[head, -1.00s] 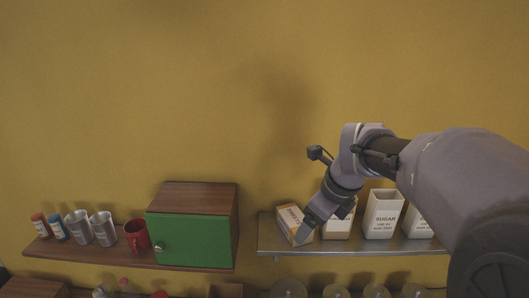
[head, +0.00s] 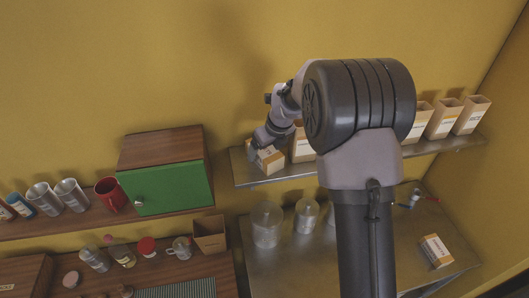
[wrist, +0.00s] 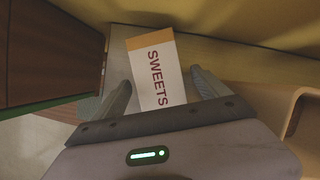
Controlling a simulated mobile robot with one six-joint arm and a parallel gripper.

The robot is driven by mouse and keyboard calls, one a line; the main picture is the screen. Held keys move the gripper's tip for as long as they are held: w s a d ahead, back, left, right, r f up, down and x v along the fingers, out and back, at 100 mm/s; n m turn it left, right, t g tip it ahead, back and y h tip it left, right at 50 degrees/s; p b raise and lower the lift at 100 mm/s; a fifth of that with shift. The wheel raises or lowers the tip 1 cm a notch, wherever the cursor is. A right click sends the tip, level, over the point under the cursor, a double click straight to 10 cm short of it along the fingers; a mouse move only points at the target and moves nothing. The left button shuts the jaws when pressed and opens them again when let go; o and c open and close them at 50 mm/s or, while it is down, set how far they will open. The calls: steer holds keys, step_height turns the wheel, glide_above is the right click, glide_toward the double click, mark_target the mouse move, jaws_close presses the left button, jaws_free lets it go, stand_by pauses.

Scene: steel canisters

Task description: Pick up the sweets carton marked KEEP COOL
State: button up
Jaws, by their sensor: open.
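A carton lettered SWEETS (wrist: 152,62), white with an orange end band, lies between my fingers in the wrist view; no KEEP COOL mark is legible. In the head view a small orange-and-white carton (head: 270,162) sits at the left end of the steel shelf, just below my gripper (head: 258,146). My gripper (wrist: 162,90) is open, with one finger on each side of the carton and a gap on the right side. Another orange-and-white carton (head: 436,250) is on the steel counter at right; its lettering is too small to read.
A wooden cabinet with a green door (head: 172,188) stands left of the steel shelf (head: 222,180), close on the left in the wrist view (wrist: 50,50). Several tall cartons (head: 443,118) stand along the shelf.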

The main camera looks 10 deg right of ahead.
steer(key=shift+x, duration=1)
steer(key=shift+r, duration=0.15)
steer(key=shift+c, duration=0.4)
steer(key=c, duration=1.7)
